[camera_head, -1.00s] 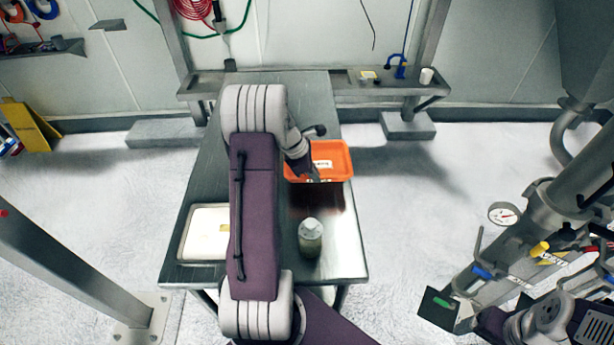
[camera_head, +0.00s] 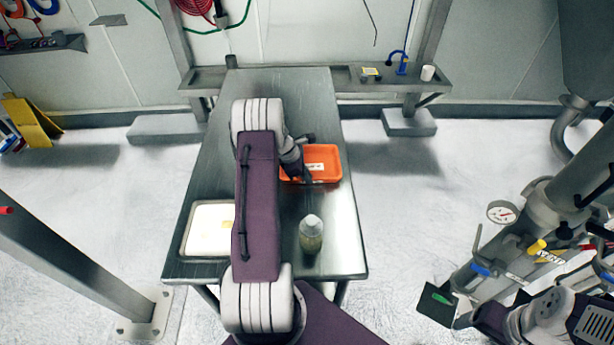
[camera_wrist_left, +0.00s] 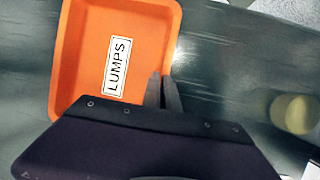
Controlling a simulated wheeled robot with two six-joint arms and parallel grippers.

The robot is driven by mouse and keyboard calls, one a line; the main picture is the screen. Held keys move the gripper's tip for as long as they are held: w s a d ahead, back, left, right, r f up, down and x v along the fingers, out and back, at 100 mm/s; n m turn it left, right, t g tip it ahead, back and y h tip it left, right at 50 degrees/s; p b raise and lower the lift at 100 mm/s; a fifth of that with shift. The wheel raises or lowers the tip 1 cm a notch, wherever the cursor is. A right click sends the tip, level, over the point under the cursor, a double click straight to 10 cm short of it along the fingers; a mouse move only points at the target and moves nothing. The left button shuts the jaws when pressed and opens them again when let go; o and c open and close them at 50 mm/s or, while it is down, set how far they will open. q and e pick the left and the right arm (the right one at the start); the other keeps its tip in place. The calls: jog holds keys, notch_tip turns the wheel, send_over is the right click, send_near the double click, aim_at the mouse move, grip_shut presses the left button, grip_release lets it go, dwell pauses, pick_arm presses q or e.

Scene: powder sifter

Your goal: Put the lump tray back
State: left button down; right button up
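The lump tray is an orange, shallow tray (camera_head: 328,168) with a white label, on or just above the metal table right of my left forearm. In the left wrist view the orange tray (camera_wrist_left: 85,60) shows its "LUMPS" label. My left gripper (camera_head: 304,178) is at the tray's near left part, partly hidden by my arm. In the left wrist view its two fingers (camera_wrist_left: 162,90) are close together at the tray's rim, apparently pinching it.
A jar (camera_head: 311,236) stands on the table (camera_head: 335,262) nearer than the tray. A pale square container (camera_head: 186,246) lies at the table's near left. A wall shelf (camera_head: 365,85) runs behind. Pipework with a gauge (camera_head: 502,212) stands right. The table's far part is clear.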

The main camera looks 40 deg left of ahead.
pick_arm(q)
jog(key=c, duration=1.6)
grip_release()
jog(key=shift+c, duration=0.2)
jog(key=v, duration=1.2)
jog(key=s+d+m+g, duration=0.2)
jog(key=d+m, duration=0.8)
jog(key=d, duration=0.3)
jog(key=s+d+f+m+y, duration=0.1)
jog(key=s+d+m+y, duration=0.1)
jog(key=s+d+m, duration=1)
jog(key=d+m, duration=0.1)
jog(key=m, duration=0.2)
jog(key=shift+s+d+f+m+g, duration=0.2)
jog(key=shift+s+d+m+g, duration=0.1)
jog(key=shift+s+d+g, duration=0.1)
